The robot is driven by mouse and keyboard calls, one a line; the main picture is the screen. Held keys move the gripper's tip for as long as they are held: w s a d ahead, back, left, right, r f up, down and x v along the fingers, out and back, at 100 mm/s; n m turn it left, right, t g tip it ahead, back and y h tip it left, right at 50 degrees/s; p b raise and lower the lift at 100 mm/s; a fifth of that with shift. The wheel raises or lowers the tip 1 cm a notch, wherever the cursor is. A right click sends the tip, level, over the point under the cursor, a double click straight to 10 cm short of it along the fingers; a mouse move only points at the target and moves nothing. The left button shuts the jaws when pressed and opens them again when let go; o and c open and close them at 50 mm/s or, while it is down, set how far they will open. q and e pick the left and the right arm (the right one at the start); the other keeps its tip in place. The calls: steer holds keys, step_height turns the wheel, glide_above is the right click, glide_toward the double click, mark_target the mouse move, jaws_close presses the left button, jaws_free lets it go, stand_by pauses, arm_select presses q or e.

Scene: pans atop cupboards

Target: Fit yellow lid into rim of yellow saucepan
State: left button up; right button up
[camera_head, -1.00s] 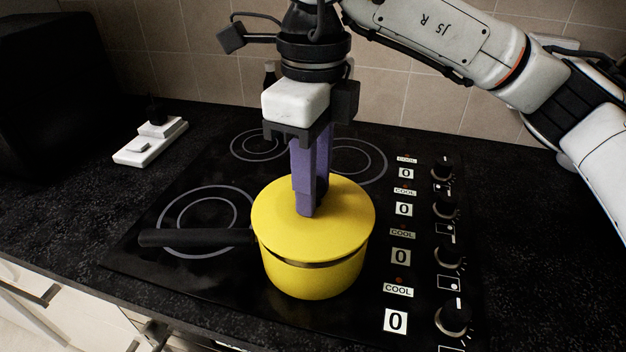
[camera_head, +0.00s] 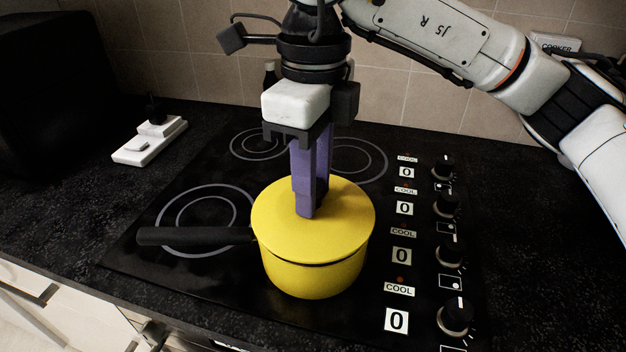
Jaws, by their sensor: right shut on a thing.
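The yellow saucepan (camera_head: 315,281) stands on the black hob, its dark handle (camera_head: 190,236) pointing left. The yellow lid (camera_head: 340,228) lies over the saucepan's opening, nearly level. A thin dark line shows between lid and pan at the front right; I cannot tell whether the lid is fully inside the rim. My right gripper (camera_head: 308,211) points straight down with its purple fingers at the lid's top, shut on the lid. The fingers hide the lid's grip and part of its far side. My left gripper is not in view.
The hob (camera_head: 140,262) has ringed burners and a column of knobs (camera_head: 454,315) on the right. A white socket block (camera_head: 150,142) lies on the worktop at left. The tiled wall is close behind.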

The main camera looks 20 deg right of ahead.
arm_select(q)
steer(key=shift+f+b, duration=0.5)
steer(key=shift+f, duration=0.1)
arm_select(e)
steer(key=shift+f, duration=0.7)
steer(key=o, duration=1.2)
step_height(320, 180, up, 3)
steer(key=shift+f, duration=0.15)
step_height(320, 180, up, 6)
steer(key=shift+r+p, duration=0.2)
steer(key=shift+p, duration=0.35)
steer(key=shift+r, duration=0.65)
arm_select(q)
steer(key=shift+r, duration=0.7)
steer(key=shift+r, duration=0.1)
arm_select(e)
steer(key=shift+s+f, duration=0.1)
